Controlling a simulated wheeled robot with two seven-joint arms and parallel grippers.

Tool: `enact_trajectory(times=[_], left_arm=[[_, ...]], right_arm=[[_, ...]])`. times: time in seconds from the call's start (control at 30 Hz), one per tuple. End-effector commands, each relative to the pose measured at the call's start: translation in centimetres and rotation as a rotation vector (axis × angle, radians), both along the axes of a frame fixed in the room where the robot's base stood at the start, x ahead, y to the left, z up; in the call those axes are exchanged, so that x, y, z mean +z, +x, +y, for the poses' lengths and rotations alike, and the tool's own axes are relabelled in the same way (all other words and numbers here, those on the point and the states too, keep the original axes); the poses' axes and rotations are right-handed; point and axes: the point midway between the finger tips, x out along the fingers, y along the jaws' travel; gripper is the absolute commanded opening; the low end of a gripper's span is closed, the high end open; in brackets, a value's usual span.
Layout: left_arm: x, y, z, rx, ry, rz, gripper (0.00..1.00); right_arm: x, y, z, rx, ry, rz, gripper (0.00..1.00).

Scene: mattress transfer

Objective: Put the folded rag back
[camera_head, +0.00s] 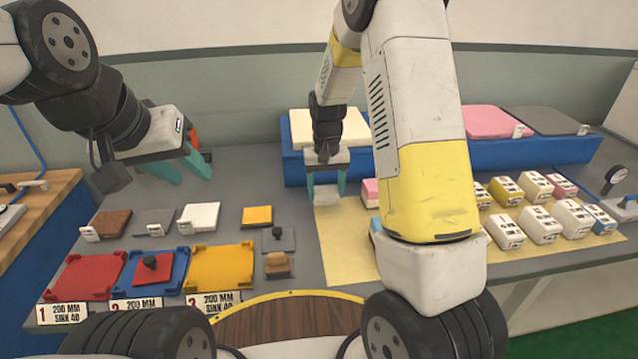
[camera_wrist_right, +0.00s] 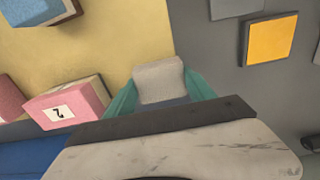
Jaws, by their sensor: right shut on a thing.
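The folded rag (camera_head: 327,197) is a small pale grey block. It also shows in the right wrist view (camera_wrist_right: 159,80). My right gripper (camera_head: 326,187) points down with its teal fingers on either side of the rag, shut on it. The rag shows over the left edge of the yellow mat (camera_head: 345,240), close to the blue riser; I cannot tell whether it touches the surface. My left gripper (camera_head: 190,168) is open and empty, raised above the back left of the table.
A blue riser (camera_head: 540,152) with foam slabs stands at the back. Several numbered blocks (camera_head: 540,224) stand on the mat at right. Coloured pads and red, blue and yellow trays (camera_head: 222,270) fill the left. My right arm hides part of the mat.

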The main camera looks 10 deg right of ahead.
Motion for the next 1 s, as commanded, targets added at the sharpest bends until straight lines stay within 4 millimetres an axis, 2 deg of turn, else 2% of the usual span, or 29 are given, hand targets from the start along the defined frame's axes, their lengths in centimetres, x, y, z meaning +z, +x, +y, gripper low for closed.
enact_trajectory(times=[0.17,0.3,0.4,0.77,0.8,0.87,1.0], left_arm=[[0.0,0.0,0.0,0.000,0.000,0.000,0.36],[0.0,0.0,0.0,0.000,0.000,0.000,0.36],[0.0,0.0,0.0,0.000,0.000,0.000,0.36],[0.0,0.0,0.0,0.000,0.000,0.000,0.36],[0.0,0.0,0.0,0.000,0.000,0.000,0.36],[0.0,0.0,0.0,0.000,0.000,0.000,0.36],[0.0,0.0,0.0,0.000,0.000,0.000,0.36]], right_arm=[[-0.2,1.3,-0.3,-0.001,0.000,0.000,0.30],[-2.5,1.0,-0.3,0.000,0.000,0.005,0.30],[-3.6,1.1,-0.3,0.000,0.000,0.002,0.30],[-3.9,1.1,-0.3,0.000,0.000,0.000,0.30],[-3.9,1.1,-0.3,0.000,0.000,-0.001,0.70],[-3.9,1.1,-0.3,0.000,0.000,-0.001,0.82],[-3.9,1.1,-0.3,0.000,0.000,-0.001,0.84]])
